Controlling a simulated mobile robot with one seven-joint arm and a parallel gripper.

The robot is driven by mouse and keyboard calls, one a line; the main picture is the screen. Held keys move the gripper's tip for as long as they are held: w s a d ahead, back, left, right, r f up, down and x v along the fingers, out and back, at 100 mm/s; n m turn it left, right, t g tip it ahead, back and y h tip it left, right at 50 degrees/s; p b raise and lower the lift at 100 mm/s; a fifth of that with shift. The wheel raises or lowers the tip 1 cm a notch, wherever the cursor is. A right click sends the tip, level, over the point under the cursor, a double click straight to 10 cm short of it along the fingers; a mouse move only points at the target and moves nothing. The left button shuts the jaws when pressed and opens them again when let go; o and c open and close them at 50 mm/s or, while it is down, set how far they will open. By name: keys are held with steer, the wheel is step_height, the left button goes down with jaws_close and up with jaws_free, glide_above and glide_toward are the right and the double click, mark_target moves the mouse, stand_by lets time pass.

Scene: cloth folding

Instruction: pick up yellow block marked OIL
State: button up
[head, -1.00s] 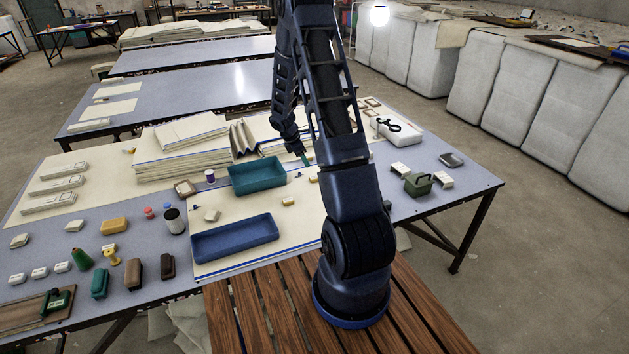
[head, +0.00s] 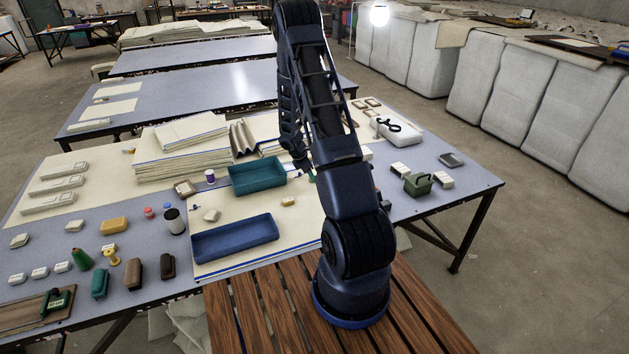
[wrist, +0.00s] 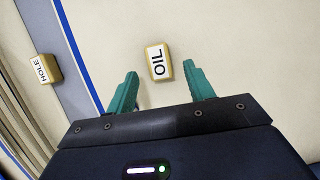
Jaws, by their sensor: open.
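The yellow block marked OIL (wrist: 158,61) lies on the cream cloth in the wrist view, lettering up. My gripper (wrist: 160,72) is open, its two green fingers reaching toward the block. In the picture the block sits between the fingertips, with a gap on each side; I cannot tell how far above it the fingers are. In the head view my gripper (head: 312,177) is mostly hidden behind my arm, and I cannot make out which block there is the OIL one.
A yellow block marked HOLE (wrist: 42,69) lies to the left, past a blue stripe. In the head view a small yellowish block (head: 288,202) lies on the cloth near a teal tray (head: 257,177) and a blue tray (head: 235,240). Stacked cloths (head: 182,150) stand behind.

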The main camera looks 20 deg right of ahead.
steer(key=shift+x, duration=0.75)
steer(key=c, duration=1)
steer(key=shift+r, duration=0.1)
steer(key=shift+c, duration=0.2)
